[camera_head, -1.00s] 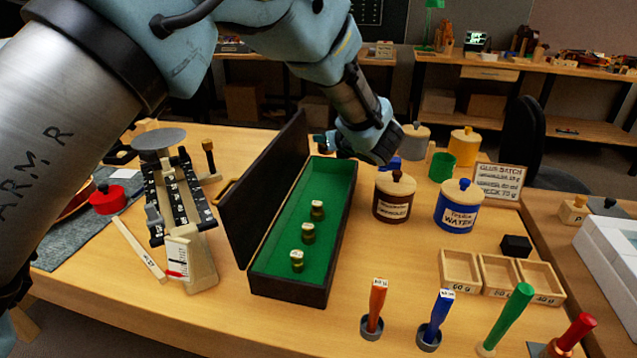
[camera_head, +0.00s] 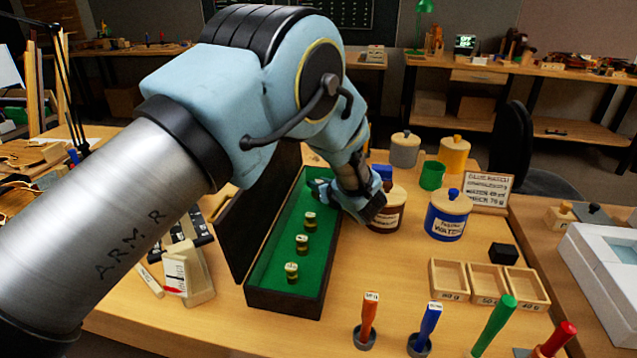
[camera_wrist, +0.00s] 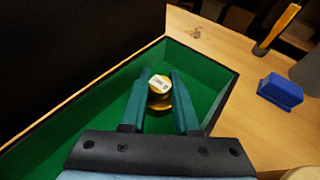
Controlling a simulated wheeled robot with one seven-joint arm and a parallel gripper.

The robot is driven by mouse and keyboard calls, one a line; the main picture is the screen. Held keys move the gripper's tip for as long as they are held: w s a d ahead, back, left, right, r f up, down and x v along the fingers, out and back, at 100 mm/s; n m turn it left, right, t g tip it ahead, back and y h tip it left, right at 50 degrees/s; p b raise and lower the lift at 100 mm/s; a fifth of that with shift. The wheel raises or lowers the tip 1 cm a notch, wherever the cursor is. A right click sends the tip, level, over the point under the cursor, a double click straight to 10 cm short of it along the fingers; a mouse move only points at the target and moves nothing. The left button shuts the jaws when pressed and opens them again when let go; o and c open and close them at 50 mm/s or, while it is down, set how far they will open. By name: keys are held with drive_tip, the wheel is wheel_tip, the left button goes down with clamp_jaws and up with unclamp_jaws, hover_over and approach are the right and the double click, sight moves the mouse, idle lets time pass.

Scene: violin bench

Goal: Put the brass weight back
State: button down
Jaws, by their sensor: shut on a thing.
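My gripper (camera_wrist: 158,88) is shut on a brass weight (camera_wrist: 158,86) with a white label on its top, seen between the two dark green fingers in the wrist view. In the head view my gripper (camera_head: 320,188) is at the far end of the open green-lined box (camera_head: 270,305), and the held weight is hidden there. The green lining lies beneath the weight; I cannot tell whether it touches. Three other brass weights stand in a row in the box: one nearest the gripper (camera_head: 310,222), a middle one (camera_head: 302,245) and a near one (camera_head: 292,272).
The box's dark lid (camera_head: 238,215) stands open on the left. A brown-labelled jar (camera_head: 385,215) and a blue jar (camera_head: 447,215) stand to the right. A blue block (camera_wrist: 280,91) lies beyond the box. Wooden trays (camera_head: 450,280) lie front right.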

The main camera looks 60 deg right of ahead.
drive_tip(key=shift+a+f+b, duration=0.2)
drive_tip(key=shift+f+b, duration=0.5)
drive_tip(key=shift+b, duration=0.35)
drive_tip(key=c, duration=0.7)
unclamp_jaws()
drive_tip(key=shift+s+f, duration=0.1)
drive_tip(key=shift+f, duration=0.15)
drive_tip(key=shift+o, duration=0.2)
drive_tip(key=shift+r, duration=0.1)
drive_tip(key=r+p, duration=0.1)
drive_tip(key=p, duration=0.1)
drive_tip(key=shift+r+p, duration=0.25)
drive_tip(key=shift+p, duration=0.1)
drive_tip(key=b+v, duration=0.4)
drive_tip(key=v, duration=0.7)
drive_tip(key=shift+s+r, duration=0.3)
drive_tip(key=shift+a, duration=0.1)
